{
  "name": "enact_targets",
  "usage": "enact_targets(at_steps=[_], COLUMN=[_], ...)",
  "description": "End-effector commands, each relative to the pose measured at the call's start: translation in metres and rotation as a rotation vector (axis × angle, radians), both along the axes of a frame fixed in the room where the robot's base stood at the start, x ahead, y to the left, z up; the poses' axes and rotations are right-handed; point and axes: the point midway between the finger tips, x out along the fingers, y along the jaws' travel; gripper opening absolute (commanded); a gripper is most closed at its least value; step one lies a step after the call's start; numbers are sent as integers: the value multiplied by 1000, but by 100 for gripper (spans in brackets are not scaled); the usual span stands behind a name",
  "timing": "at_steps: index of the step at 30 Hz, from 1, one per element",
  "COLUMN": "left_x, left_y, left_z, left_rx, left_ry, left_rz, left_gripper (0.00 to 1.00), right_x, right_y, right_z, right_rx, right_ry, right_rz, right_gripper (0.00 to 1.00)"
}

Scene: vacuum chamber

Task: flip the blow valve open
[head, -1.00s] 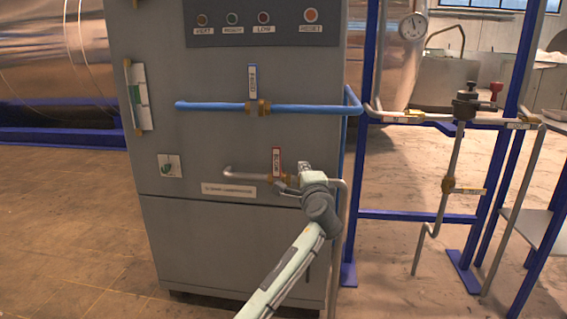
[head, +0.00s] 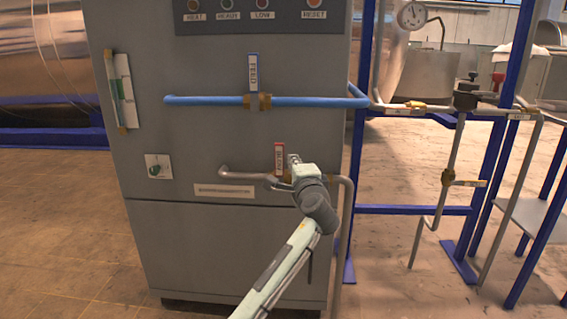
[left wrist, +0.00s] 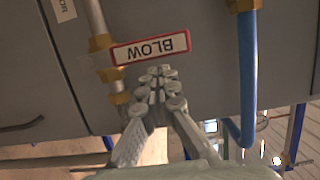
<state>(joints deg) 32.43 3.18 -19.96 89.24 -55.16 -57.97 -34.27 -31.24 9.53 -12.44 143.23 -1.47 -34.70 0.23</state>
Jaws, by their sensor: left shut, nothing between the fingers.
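The blow valve's handle (head: 279,158) is a white plate with a red border and stands upright above the grey pipe (head: 240,174) on the cabinet front. In the left wrist view the handle (left wrist: 151,48) reads BLOW, upside down, beside brass fittings (left wrist: 110,73). My left gripper (head: 287,180) is at the lower end of the handle, to its right. In the left wrist view its fingertips (left wrist: 156,73) are together and empty, just below the handle plate; I cannot tell whether they touch it. The valve body is partly hidden behind the gripper. My right gripper is not in view.
A blue pipe (head: 205,101) with an upright blue-bordered handle (head: 253,72) crosses the cabinet (head: 150,220) above. Blue frame posts (head: 357,200) and more piping stand to the right. The floor at left is clear.

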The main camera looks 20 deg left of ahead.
Motion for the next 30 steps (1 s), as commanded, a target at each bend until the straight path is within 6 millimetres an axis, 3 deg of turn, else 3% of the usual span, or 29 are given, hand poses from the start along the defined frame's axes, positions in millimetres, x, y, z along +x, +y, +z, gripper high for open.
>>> enact_targets(at_steps=[30], left_x=[7], left_y=[3], left_z=[2], left_rx=[-64], left_ry=[-19], left_rz=[0], left_gripper=[0], right_x=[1], right_y=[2], right_z=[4], right_rx=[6], right_ry=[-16], right_rz=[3], right_gripper=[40])
